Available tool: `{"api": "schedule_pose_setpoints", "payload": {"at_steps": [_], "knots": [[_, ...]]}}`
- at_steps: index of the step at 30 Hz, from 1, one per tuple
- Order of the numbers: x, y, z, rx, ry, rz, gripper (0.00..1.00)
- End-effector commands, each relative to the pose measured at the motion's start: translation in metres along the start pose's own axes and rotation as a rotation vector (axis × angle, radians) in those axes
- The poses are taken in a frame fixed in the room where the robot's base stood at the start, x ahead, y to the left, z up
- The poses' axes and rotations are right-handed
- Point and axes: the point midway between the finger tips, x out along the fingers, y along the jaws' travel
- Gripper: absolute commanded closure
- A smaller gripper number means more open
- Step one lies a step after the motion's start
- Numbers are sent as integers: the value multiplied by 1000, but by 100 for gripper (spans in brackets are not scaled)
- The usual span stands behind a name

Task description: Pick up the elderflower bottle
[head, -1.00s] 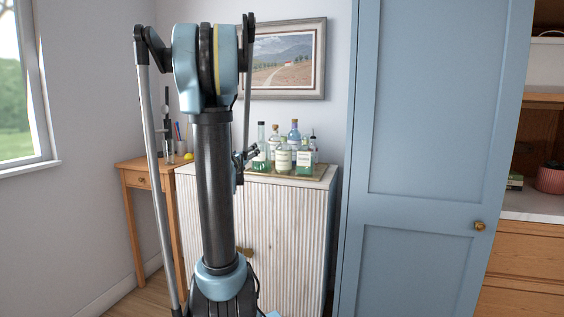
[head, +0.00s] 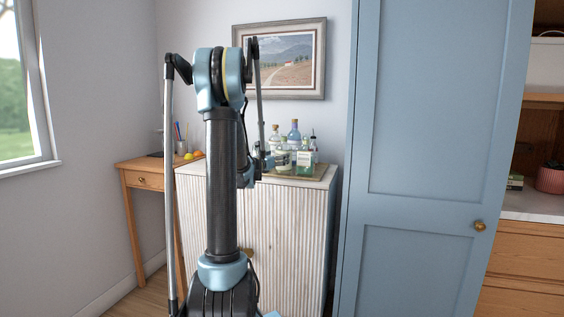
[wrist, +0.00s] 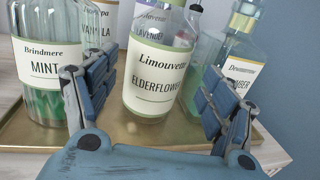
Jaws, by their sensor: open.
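The elderflower bottle (wrist: 155,62) stands upright on a gold tray (wrist: 25,128) in the wrist view. It is clear glass with a cream label reading Limouvette Elderflower. My gripper (wrist: 158,88) is open, its two blue fingers on either side of the bottle's lower part. I cannot tell whether either finger touches it. In the head view my gripper (head: 272,160) is small beside the bottle group on the cabinet, and my arm hides part of the left of it.
A mint bottle (wrist: 42,60) stands left and a bottle with a partly hidden label (wrist: 238,60) stands right, both close to the fingers. A lavender bottle (wrist: 150,18) and a vanilla bottle (wrist: 100,22) are behind. The tray sits on a ribbed white cabinet (head: 285,230).

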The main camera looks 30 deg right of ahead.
Motion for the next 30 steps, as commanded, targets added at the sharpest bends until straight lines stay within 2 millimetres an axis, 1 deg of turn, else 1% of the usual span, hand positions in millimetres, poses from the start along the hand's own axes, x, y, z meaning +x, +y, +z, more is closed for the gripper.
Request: {"api": "schedule_pose_setpoints", "payload": {"at_steps": [1, 3, 11, 13, 22, 25, 30], "knots": [[8, 0, 0, 0, 0, -1, 23], [15, 0, 0, 0, 0, -1, 23], [26, 0, 0, 0, 0, 0, 23], [32, 1, 1, 0, 0, 0, 23], [70, 3, 2, -1, 0, -1, 23], [75, 3, 2, -1, 0, 0, 23], [74, 3, 2, -1, 0, 0, 23]]}}
